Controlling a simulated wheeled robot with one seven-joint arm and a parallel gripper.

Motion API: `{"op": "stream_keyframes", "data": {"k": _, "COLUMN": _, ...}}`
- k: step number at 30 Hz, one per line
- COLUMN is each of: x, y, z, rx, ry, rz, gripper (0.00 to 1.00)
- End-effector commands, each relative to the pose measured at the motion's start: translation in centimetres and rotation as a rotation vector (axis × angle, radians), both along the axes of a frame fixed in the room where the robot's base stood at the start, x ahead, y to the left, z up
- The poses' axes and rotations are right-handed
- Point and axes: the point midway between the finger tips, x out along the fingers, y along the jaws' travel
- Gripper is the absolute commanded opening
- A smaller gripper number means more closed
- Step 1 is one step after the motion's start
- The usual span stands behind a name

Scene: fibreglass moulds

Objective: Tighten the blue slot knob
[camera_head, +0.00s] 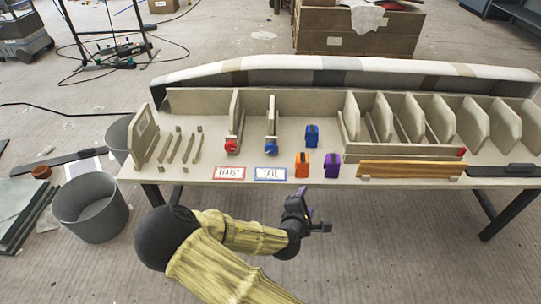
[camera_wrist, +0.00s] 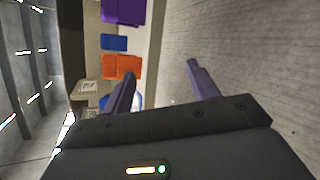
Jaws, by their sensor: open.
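The blue knob (camera_head: 271,144) sits at the front end of a slotted upright panel, behind the white TAIL card (camera_head: 270,174) with a blue border. A red knob (camera_head: 231,146) sits on the matching panel to its left, behind the red-bordered WAIST card (camera_head: 230,173). My gripper (camera_head: 314,212) is in front of the bench's near edge, to the right of and well short of the blue knob. Its two fingers (camera_wrist: 160,77) are apart with nothing between them in the wrist view. I cannot make out the blue knob clearly in the wrist view.
A blue block (camera_head: 312,136), an orange block (camera_head: 302,165) and a purple block (camera_head: 332,166) stand on the bench right of the TAIL card. Several divider panels fill the right side. A wooden bar (camera_head: 410,169) lies along the front. A grey bin (camera_head: 90,208) stands at left.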

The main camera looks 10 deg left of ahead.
Motion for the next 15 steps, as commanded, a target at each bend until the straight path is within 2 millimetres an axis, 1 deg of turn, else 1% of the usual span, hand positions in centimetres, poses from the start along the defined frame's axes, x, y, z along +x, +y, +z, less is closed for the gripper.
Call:
{"op": "stream_keyframes", "data": {"k": 1, "x": -0.3, "y": -1.8, "z": -0.3, "rx": 0.096, "ry": 0.058, "rz": -0.095, "gripper": 0.59}}
{"op": "stream_keyframes", "data": {"k": 3, "x": -1.1, "y": -3.5, "z": -1.0, "rx": 0.216, "ry": 0.133, "rz": -0.212, "gripper": 0.59}}
{"op": "stream_keyframes", "data": {"k": 6, "x": -2.4, "y": -5.3, "z": -1.4, "rx": 0.385, "ry": 0.226, "rz": -0.371, "gripper": 0.59}}
{"op": "stream_keyframes", "data": {"k": 8, "x": -3.3, "y": -6.1, "z": -1.3, "rx": 0.483, "ry": 0.275, "rz": -0.464, "gripper": 0.59}}
{"op": "stream_keyframes", "data": {"k": 11, "x": -4.6, "y": -7.1, "z": -0.7, "rx": 0.641, "ry": 0.344, "rz": -0.610, "gripper": 0.59}}
{"op": "stream_keyframes", "data": {"k": 15, "x": -6.3, "y": -8.1, "z": 1.2, "rx": 0.843, "ry": 0.422, "rz": -0.794, "gripper": 0.59}}
